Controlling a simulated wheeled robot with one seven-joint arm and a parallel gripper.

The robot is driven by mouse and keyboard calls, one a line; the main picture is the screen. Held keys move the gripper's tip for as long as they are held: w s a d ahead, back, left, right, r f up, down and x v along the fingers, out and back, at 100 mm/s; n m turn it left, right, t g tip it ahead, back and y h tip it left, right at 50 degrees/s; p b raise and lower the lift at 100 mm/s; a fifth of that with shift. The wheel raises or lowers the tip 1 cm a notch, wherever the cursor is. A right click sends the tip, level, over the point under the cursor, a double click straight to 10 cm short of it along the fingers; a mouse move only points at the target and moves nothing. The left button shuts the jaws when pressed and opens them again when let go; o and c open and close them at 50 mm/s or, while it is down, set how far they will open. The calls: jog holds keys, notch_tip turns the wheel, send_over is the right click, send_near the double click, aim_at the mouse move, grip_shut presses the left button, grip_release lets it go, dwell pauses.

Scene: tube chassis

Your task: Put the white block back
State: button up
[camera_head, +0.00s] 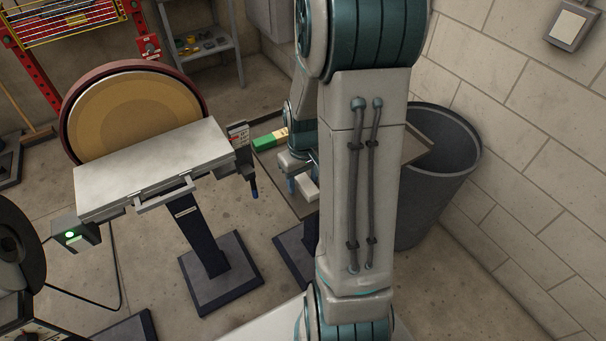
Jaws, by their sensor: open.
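A small white block (308,188) lies at the front of a small table (291,200), partly hidden behind my arm. My gripper (299,184) points down at the block. One blue-tipped finger shows just left of the block; the other finger is hidden behind my arm. The jaws are open. I cannot tell whether the visible finger touches the block. A green, white and yellow block (269,141) lies farther back on the same table.
A large sanding disc (135,110) stands behind a grey machine table (150,172) on the left. A dark bin (445,165) stands right of my arm by the block wall. A shelf (205,45) with small items is at the back. My arm hides much of the small table.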

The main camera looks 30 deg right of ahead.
aim_at(303, 180)
notch_tip(303, 180, up, 12)
jog(key=s+a+r+t, duration=0.3)
jog(key=s+a+r, duration=0.2)
jog(key=s+a, duration=0.6)
jog(key=shift+s+a+r, duration=0.2)
jog(key=shift+a, duration=0.35)
dwell(1.0)
